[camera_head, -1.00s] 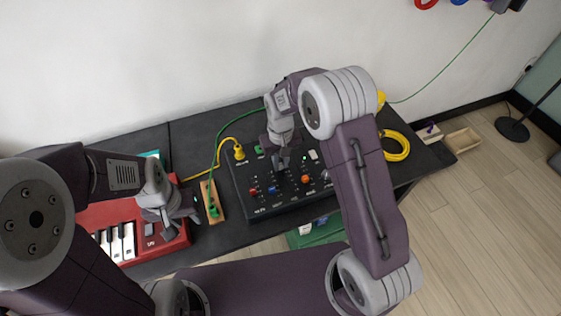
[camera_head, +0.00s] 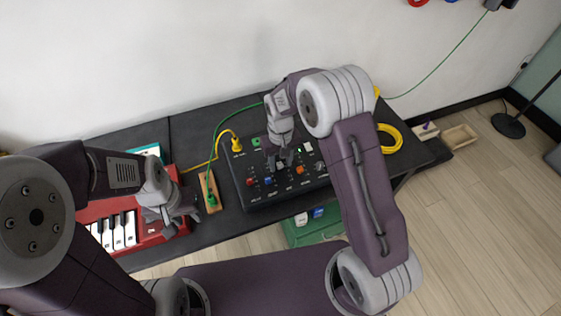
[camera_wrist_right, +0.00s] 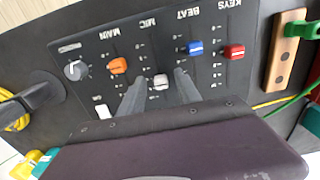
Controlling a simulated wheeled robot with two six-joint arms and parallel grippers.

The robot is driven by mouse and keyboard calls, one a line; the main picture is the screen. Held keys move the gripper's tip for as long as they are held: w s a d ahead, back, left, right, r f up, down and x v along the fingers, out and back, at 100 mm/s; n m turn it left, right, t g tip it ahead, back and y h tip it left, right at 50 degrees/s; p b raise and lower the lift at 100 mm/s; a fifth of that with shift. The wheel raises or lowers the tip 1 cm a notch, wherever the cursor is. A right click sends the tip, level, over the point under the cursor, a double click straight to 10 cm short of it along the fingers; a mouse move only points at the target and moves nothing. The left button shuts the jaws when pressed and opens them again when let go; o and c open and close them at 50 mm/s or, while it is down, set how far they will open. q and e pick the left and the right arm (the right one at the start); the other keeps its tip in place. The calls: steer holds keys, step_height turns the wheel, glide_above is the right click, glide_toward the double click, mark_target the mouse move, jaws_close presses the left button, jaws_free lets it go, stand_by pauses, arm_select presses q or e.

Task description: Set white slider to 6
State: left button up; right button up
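The black mixer panel (camera_head: 262,195) lies on the dark table; in the right wrist view it (camera_wrist_right: 113,76) has labelled slider tracks. The white slider knob (camera_wrist_right: 160,82) sits on the track labelled MIC, between the orange knob (camera_wrist_right: 118,66) and the blue knob (camera_wrist_right: 190,48). The red knob (camera_wrist_right: 234,51) is on the KEYS track. My right gripper (camera_head: 283,162) is over the panel. In the right wrist view its fingers (camera_wrist_right: 160,87) are apart, one on each side of the white knob; contact is not clear. My left gripper (camera_head: 174,212) is near the red keyboard, its fingertips unclear.
A red keyboard (camera_head: 152,234) is at the left. A wooden block with a green plug (camera_head: 211,199) stands between it and the panel. Green and yellow cables run behind, and a yellow plug (camera_head: 237,146) is in the panel's back left. A yellow cable coil (camera_head: 391,139) lies at the right.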

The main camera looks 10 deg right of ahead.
mark_target(281, 165)
steer(key=shift+w+r, duration=0.1)
steer(key=shift+r, duration=0.2)
step_height(281, 165, up, 8)
steer(key=p, duration=0.1)
steer(key=shift+r, duration=0.25)
